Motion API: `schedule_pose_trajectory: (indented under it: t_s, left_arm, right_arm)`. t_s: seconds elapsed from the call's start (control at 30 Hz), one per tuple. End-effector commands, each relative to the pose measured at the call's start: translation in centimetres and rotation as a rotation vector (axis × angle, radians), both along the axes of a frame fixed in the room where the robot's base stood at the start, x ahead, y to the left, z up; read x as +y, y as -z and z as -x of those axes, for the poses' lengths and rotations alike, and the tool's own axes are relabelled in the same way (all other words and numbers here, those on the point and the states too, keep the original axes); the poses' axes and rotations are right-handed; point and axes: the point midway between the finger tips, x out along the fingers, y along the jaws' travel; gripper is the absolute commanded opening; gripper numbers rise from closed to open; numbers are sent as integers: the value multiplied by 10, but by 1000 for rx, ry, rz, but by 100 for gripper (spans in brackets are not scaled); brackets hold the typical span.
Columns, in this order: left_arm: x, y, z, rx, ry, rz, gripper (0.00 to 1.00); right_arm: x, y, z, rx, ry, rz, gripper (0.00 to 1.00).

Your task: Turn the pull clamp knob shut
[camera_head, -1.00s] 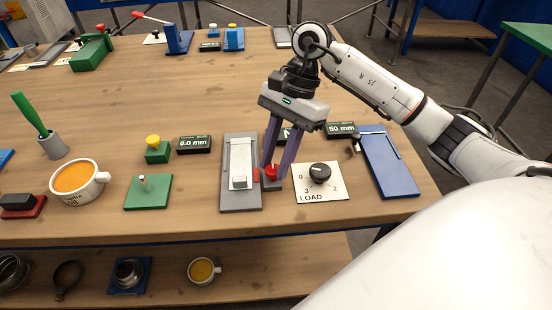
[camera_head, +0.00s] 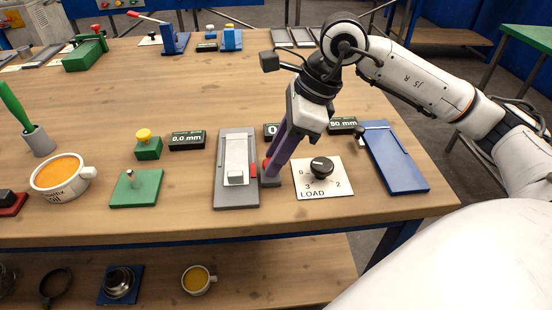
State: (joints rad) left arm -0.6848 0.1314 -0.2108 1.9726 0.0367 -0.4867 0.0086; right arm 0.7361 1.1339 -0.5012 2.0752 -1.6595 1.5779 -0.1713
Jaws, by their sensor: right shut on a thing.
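The pull clamp is a grey plate (camera_head: 221,190) with a pale sliding strip (camera_head: 237,158) and a small light block (camera_head: 235,178). At its right stands a small dark grey block (camera_head: 271,182) with a red knob (camera_head: 266,163) on top, mostly hidden by the fingers. My right gripper (camera_head: 270,166) comes down from the upper right, tilted and turned nearly edge-on, with its purple fingers shut on the red knob. A red piece (camera_head: 253,170) shows between plate and block. My left gripper is not in view.
A LOAD dial with a black knob (camera_head: 321,166) sits close right of the gripper. A blue plate (camera_head: 398,160) lies farther right, near the table edge. A green block with yellow button (camera_head: 147,146), a green plate (camera_head: 136,190) and a cup (camera_head: 60,178) stand left. Displays line the back.

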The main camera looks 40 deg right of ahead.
Motion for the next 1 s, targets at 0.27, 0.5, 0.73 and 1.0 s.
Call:
schedule_pose_trajectory:
  t_s: [0.27,0.5,0.73,1.0]
  left_arm:
    - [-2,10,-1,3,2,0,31]
    - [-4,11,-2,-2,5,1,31]
    - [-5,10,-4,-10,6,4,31]
    - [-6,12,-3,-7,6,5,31]
  right_arm:
    - [2,1,2,-4,257,2,5]
    - [4,0,3,-3,455,1,5]
    - [5,-1,3,-2,592,0,5]
    - [5,-1,3,0,668,1,5]
